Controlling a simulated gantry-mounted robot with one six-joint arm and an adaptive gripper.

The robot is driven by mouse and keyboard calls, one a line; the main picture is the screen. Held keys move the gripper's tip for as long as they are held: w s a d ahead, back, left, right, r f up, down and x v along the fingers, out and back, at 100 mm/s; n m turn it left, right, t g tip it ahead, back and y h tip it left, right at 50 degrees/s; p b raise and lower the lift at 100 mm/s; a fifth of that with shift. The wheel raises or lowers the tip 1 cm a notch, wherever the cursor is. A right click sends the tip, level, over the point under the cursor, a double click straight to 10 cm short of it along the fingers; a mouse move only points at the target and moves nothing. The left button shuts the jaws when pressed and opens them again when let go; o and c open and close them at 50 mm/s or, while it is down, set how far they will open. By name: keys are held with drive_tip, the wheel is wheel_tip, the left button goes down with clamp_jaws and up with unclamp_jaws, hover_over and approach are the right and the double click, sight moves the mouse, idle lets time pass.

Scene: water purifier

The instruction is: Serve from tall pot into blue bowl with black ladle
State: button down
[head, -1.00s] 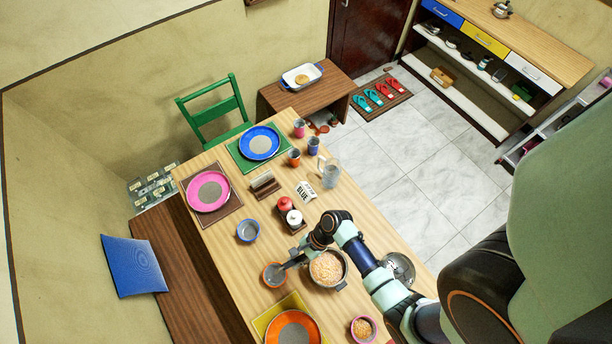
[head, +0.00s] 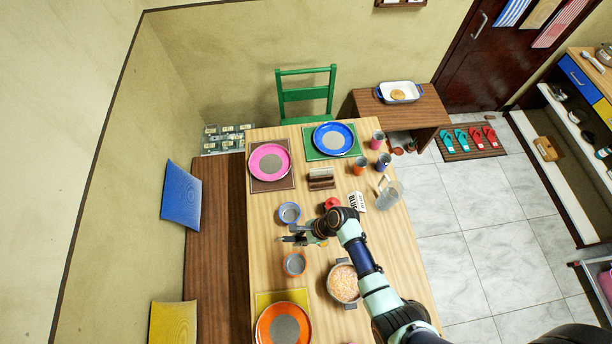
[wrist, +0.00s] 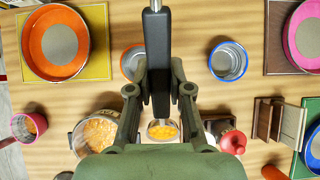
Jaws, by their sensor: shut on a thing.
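The pot (head: 343,283) stands on the table with pale orange food in it; the wrist view shows it at lower left (wrist: 98,130). The blue bowl (head: 289,213) stands farther along the table and looks empty; it is right of the ladle in the wrist view (wrist: 228,62). My gripper (wrist: 158,88) is shut on the black handle of the ladle (wrist: 157,50). The ladle's cup (wrist: 162,131) holds orange food. In the head view my gripper (head: 302,238) is above the table between the blue bowl and an orange-rimmed bowl (head: 294,263).
The orange-rimmed bowl is close to my gripper. A red-lidded jar (wrist: 232,141) and a brown holder (head: 321,179) stand near the blue bowl. A clear pitcher (head: 388,194), cups and plates on placemats occupy the far table.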

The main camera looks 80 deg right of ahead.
drive_tip(key=w+d+f+g+b, duration=0.1)
drive_tip(key=w+d+b, duration=0.5)
drive_tip(key=w, duration=0.3)
drive_tip(key=w+d+f+g+b, duration=0.1)
drive_tip(key=w+d+b, duration=0.45)
drive_tip(key=w, duration=0.25)
drive_tip(key=s+d+f+t+y+b, duration=0.2)
drive_tip(key=s+d+t+b, duration=0.1)
drive_tip(key=s+t+b, duration=0.45)
drive_tip(key=w+a+r+g+h+p, duration=0.2)
drive_tip(key=w+g+p, duration=0.5)
drive_tip(key=p, duration=0.5)
drive_tip(key=shift+w+a+r, duration=0.3)
drive_tip(key=shift+w+r, duration=0.15)
drive_tip(key=shift+w, duration=0.05)
idle(0.5)
drive_tip(key=shift+d, duration=0.1)
